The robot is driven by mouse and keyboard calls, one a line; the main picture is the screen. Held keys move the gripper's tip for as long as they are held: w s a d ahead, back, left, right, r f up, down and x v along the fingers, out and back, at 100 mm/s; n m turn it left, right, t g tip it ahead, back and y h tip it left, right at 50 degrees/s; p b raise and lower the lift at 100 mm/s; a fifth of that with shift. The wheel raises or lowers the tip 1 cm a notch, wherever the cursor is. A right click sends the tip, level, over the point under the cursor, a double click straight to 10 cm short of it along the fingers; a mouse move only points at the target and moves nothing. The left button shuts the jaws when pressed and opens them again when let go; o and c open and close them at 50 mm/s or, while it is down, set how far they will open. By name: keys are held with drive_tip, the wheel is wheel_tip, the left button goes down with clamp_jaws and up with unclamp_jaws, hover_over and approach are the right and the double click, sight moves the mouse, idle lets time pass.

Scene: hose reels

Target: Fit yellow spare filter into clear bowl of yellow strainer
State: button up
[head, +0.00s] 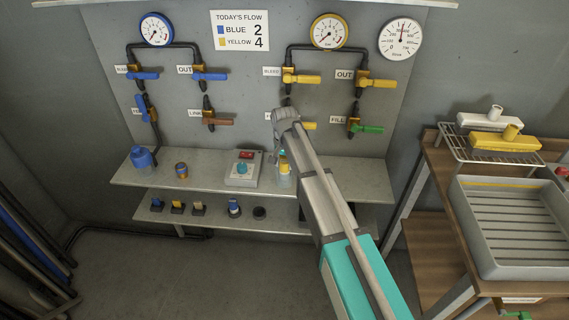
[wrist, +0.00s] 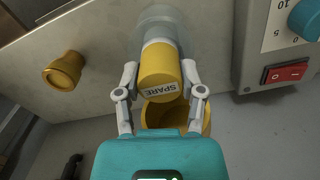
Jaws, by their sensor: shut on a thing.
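The yellow spare filter (wrist: 158,72), with a white SPARE label on its end, is between my gripper's fingers (wrist: 160,94). My gripper (head: 284,146) is shut on it. The filter's pale far part lines up with the clear bowl (wrist: 158,22) and seems to enter its mouth; how deep it sits I cannot tell. In the head view the filter (head: 284,166) stands upright at the clear bowl (head: 285,181) on the upper shelf. A yellow round part (wrist: 160,114) shows behind the filter, partly hidden; I cannot tell whether it belongs to the strainer.
A grey box with a red switch (head: 243,169) stands close beside the bowl; its switch (wrist: 286,73) shows in the wrist view. Yellow valve handles (head: 378,83) project above. The right shelf end (head: 360,180) is clear.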

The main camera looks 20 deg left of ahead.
drive_tip(key=shift+f+b, duration=0.85)
drive_tip(key=shift+f, duration=0.05)
drive_tip(key=o, duration=1.2)
drive_tip(key=shift+r, duration=0.15)
wheel_tip(320, 180, up, 12)
drive_tip(key=p, duration=1.2)
drive_tip(key=shift+a, duration=0.1)
idle(0.4)
drive_tip(key=s+d, duration=0.2)
drive_tip(key=d, duration=1)
drive_tip(key=s+d, duration=0.3)
drive_tip(key=d, duration=0.9)
drive_tip(key=s+d, duration=0.4)
drive_tip(key=d, duration=0.2)
drive_tip(key=s+d, duration=0.3)
drive_tip(key=d, duration=0.3)
drive_tip(key=s+d, duration=0.4)
drive_tip(key=d, duration=0.2)
drive_tip(key=shift+s+d, duration=0.3)
